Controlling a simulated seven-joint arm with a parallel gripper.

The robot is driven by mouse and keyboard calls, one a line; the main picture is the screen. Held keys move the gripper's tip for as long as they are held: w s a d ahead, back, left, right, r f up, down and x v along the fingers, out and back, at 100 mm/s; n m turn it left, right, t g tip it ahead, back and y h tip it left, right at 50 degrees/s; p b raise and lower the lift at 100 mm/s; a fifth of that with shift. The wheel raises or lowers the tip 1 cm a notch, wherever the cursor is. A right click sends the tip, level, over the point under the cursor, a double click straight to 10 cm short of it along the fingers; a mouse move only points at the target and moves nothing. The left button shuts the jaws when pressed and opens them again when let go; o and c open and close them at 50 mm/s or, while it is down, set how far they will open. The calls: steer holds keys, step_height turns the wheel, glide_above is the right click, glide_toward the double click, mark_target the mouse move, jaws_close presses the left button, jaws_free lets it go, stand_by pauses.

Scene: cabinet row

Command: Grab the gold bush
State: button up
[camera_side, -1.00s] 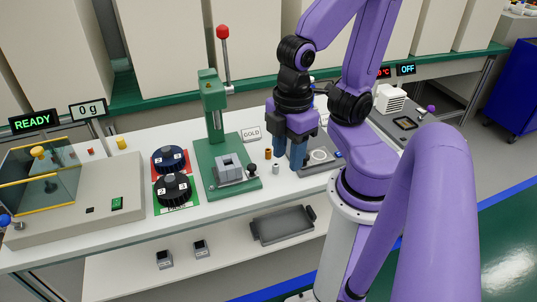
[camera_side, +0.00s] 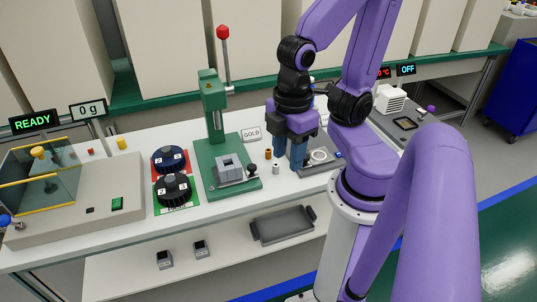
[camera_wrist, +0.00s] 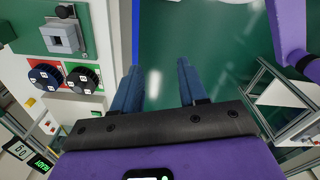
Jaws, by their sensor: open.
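A small gold-brown bush (camera_side: 268,154) stands upright on the white bench, just in front of the GOLD sign (camera_side: 251,133). A small silver-grey bush (camera_side: 276,168) stands close to it, nearer the front. My gripper (camera_side: 290,162) is open, just right of the gold bush in the side view, with its blue fingers pointing down. Nothing shows between the fingers. In the wrist view the open fingers (camera_wrist: 159,68) have green floor behind them, and I cannot make out the gold bush there.
A green press (camera_side: 213,130) with a red-knobbed lever stands left of the bushes. A grey plate with a white ring (camera_side: 319,155) lies right of my gripper. A grey tray (camera_side: 283,224) sits below.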

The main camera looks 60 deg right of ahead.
steer(key=shift+o, duration=1.2)
